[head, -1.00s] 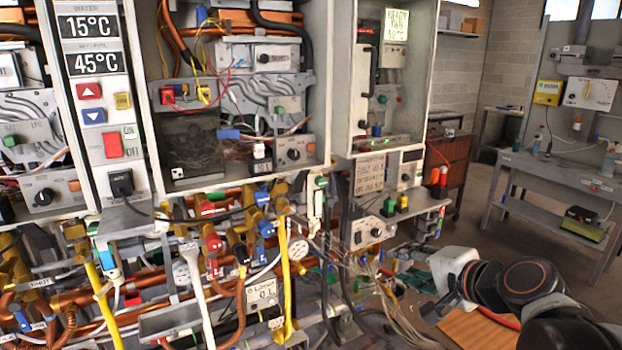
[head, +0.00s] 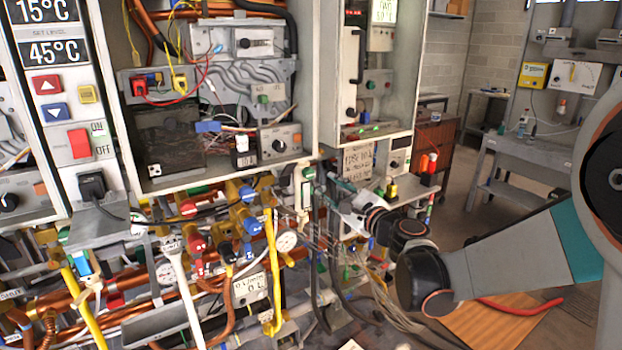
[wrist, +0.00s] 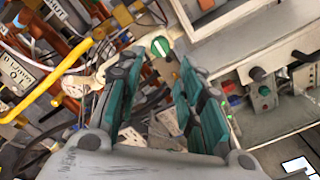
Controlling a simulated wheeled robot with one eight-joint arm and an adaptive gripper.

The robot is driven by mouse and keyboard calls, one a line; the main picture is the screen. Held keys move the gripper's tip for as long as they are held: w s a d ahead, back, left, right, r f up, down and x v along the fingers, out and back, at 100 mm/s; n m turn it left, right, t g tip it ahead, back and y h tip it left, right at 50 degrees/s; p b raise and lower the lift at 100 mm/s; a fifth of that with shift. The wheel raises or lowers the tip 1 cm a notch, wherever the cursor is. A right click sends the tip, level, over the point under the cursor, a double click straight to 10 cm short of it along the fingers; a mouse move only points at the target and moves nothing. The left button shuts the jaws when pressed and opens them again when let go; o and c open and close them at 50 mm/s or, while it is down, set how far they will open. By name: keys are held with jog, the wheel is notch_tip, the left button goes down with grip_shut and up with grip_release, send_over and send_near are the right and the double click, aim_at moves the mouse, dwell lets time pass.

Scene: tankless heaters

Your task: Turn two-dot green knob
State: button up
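A round green knob (wrist: 160,46) with a pale stripe sits on a pale narrow fitting in the wrist view, just beyond and between my fingertips. What looks like the same green part (head: 308,173) shows in the head view, at the top of a white upright fitting below the heater cabinets. I cannot make out dots on it. My gripper (wrist: 162,62) has its teal fingers apart with nothing between them. In the head view my gripper (head: 335,183) is small, just right of that fitting; whether it touches is not clear.
A green valve handle (head: 195,190), a blue valve handle (head: 251,226) and a yellow pipe (head: 272,265) crowd the left. A cabinet (head: 370,75) stands above my gripper. Hanging cables (head: 375,290) lie below. Open floor lies right, before a grey bench (head: 520,155).

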aim_at(311, 175)
jog(key=b+x, duration=0.2)
jog(key=x, duration=0.8)
jog(key=shift+a, duration=0.1)
jog(key=c, duration=0.8)
